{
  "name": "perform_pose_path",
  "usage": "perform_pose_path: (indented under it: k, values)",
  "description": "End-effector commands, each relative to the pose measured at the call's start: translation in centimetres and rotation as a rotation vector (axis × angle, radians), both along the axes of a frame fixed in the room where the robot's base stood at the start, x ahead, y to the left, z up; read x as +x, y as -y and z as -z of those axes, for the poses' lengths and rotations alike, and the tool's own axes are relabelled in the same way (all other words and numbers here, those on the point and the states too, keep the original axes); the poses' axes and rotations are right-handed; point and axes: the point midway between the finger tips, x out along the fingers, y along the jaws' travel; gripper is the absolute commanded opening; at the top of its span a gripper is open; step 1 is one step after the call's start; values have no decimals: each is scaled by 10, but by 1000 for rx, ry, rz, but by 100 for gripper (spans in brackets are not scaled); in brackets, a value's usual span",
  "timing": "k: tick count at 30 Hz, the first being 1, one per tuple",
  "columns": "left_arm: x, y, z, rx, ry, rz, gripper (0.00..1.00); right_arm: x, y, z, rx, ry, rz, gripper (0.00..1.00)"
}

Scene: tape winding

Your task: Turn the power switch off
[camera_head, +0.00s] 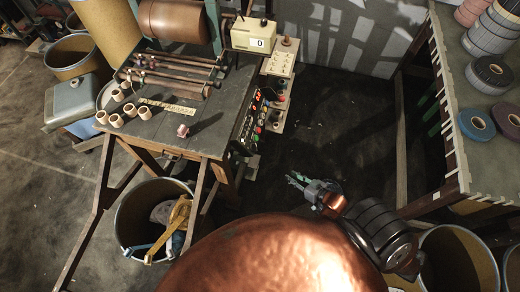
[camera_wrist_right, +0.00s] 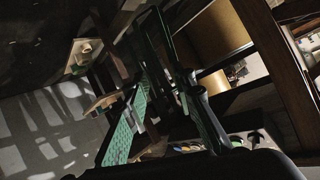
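The control panel (camera_head: 254,122) is on the right side of the winding table, with a red lit display and several coloured buttons. I cannot tell which of its small controls is the power switch. Part of a panel with knobs (camera_wrist_right: 235,142) shows at the lower right in the right wrist view. My right gripper (camera_head: 293,182) is to the right of and below the panel in the head view, apart from it. In the right wrist view its green-padded fingers (camera_wrist_right: 165,88) are spread with nothing held between them. My left gripper is not in view.
The winding table (camera_head: 217,115) carries a counter box (camera_head: 254,36) and several small spools. A narrow shelf stand (camera_head: 283,58) is beside the panel. A bin (camera_head: 130,222) stands in front, and a rack with tape rolls (camera_head: 475,124) is at right. Dark floor between is clear.

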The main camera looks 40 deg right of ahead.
Motion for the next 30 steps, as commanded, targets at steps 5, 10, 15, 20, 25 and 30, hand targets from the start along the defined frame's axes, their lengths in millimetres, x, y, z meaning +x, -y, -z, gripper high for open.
perform_pose_path:
  k: [5,10,15,20,25,30]
  values:
    - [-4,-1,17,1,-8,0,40,45,-41,-123,209,254,-88,24]
    - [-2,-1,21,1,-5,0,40,54,-67,-188,335,362,-143,24]
    - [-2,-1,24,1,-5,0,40,65,-76,-203,365,387,-156,24]
    - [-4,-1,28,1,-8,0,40,89,-85,-202,365,387,-155,24]
    - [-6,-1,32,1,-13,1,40,112,-94,-201,363,385,-154,24]
    - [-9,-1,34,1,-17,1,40,125,-99,-201,361,383,-154,24]
